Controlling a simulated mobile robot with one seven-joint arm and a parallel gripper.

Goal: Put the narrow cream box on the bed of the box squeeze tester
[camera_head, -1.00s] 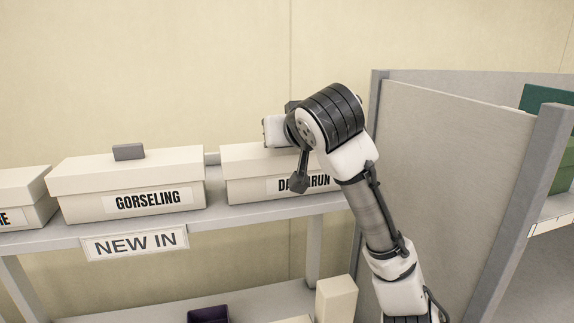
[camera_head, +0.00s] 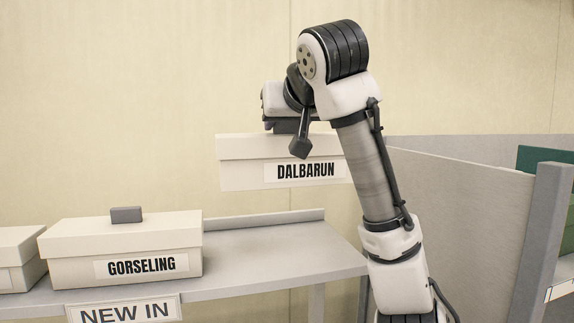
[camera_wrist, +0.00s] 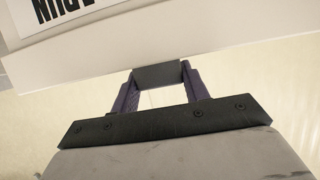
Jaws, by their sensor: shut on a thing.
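A cream lidded box labelled DALBARUN (camera_head: 240,165) hangs in the air above the right end of the shelf, roughly level. My gripper (camera_head: 290,127) is above it, shut on the grey tab (camera_wrist: 157,75) on its lid. The wrist view shows the two purple fingers on either side of this tab, with the box's cream side (camera_wrist: 215,42) and part of its label beyond. My forearm hides the box's right end in the head view. The box squeeze tester is not in view.
Another cream box, labelled GORSELING (camera_head: 70,260), stands on the grey shelf (camera_head: 270,250) with a grey tab on its lid. Part of a further cream box (camera_head: 18,260) is at the left edge. A grey partition (camera_head: 470,200) stands at the right. The shelf's right part is bare.

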